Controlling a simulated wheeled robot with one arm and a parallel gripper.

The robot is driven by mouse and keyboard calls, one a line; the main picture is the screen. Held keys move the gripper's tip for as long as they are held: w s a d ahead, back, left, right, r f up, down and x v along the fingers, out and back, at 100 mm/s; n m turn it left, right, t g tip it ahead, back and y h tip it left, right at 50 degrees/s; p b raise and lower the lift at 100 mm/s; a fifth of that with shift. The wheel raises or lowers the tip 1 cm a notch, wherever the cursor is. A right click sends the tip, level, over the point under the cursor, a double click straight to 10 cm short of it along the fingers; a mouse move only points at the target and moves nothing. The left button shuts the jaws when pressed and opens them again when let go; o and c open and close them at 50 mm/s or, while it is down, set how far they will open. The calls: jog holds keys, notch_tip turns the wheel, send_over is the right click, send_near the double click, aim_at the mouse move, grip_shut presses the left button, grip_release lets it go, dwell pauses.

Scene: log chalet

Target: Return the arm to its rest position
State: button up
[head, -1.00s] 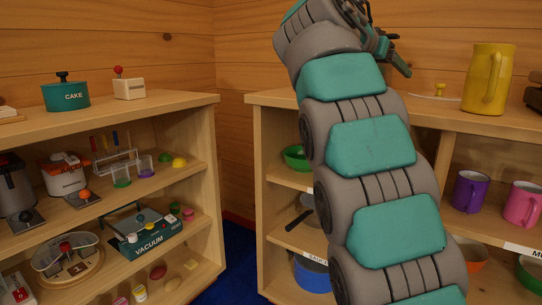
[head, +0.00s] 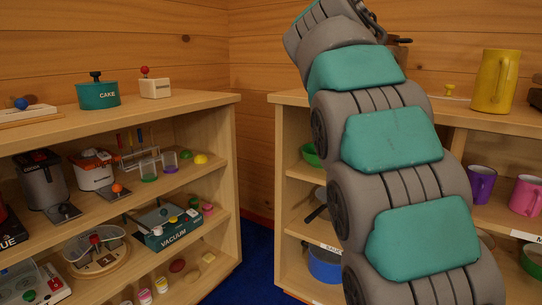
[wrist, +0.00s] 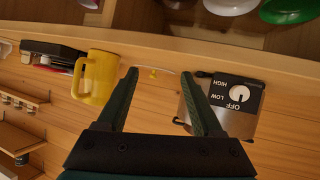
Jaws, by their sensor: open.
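My arm rises through the right half of the head view, in grey and teal segments, in front of the right-hand shelf unit. Its end is at the top of the picture, and the fingertips are hidden there. In the wrist view my gripper (wrist: 160,82) is open, with two dark fingers spread apart. No object is held between them. A small yellow knob (wrist: 154,73) shows beyond the gap between the fingers. A yellow pitcher (wrist: 97,78) is beside the left finger. A dark appliance with an OFF/LOW/HIGH dial (wrist: 238,94) is beside the right finger.
The right shelf unit (head: 470,115) carries the yellow pitcher (head: 493,82) on top, with purple (head: 481,185) and pink mugs (head: 527,196) below.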

jog(key=s+a+f+n+g+y+p, duration=0.2)
jog(key=s+f+n+g+y+p, duration=0.3)
jog(key=s+f, duration=1.35)
jog(key=s+a+f+n+g+y, duration=0.1)
jog(key=s+a+f, duration=0.2)
jog(key=s+f, duration=0.3)
jog(key=s+a+f+n+g+y+p, duration=0.1)
jog(key=s+a+f+g+y, duration=0.1)
jog(key=s+f, duration=0.4)
jog(key=s+a+f+n+g+y, duration=0.1)
jog(key=s+a+f, duration=0.4)
jog(key=s, duration=0.8)
jog(key=shift+s+f+n+y+p, duration=0.2)
jog(key=shift+f+n+y+p, duration=0.15)
jog(key=shift+f, duration=0.25)
